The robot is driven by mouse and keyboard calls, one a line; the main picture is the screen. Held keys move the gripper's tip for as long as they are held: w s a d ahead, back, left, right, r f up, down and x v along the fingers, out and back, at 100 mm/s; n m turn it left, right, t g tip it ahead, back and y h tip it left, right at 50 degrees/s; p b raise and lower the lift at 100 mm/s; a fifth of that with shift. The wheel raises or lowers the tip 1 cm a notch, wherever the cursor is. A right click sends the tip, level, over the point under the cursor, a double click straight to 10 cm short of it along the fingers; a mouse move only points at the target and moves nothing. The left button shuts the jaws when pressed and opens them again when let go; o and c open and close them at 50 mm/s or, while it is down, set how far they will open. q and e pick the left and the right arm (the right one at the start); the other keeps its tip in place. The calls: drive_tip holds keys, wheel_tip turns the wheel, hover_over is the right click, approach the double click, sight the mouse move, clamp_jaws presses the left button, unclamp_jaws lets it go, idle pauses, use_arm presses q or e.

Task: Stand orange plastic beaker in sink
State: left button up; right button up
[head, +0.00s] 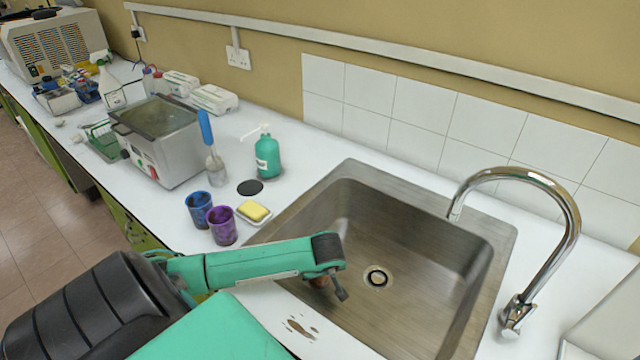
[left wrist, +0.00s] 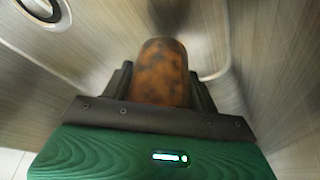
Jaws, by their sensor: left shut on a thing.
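The orange plastic beaker (left wrist: 160,72), with dark brown blotches, is between the fingers of my left gripper (left wrist: 162,90) in the left wrist view. The gripper is shut on it. In the head view my left gripper (head: 334,287) hangs over the near left part of the steel sink (head: 395,225), and the beaker (head: 318,283) is mostly hidden behind the wrist. I cannot tell whether the beaker touches the sink floor. The round drain (head: 376,278) lies to the right of the gripper. My right gripper is not in view.
A chrome tap (head: 545,190) arches over the sink's right side. A blue beaker (head: 199,208), a purple beaker (head: 222,225), a yellow sponge (head: 253,210) and a green soap bottle (head: 267,156) stand left of the sink. Brown stains (head: 300,328) mark the counter in front.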

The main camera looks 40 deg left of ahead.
sight(320, 279)
use_arm(q)
wheel_tip(320, 279, down, 3)
drive_tip(key=shift+f, duration=0.1)
drive_tip(key=shift+f, duration=0.15)
drive_tip(key=o, duration=1)
drive_tip(key=shift+o, duration=0.2)
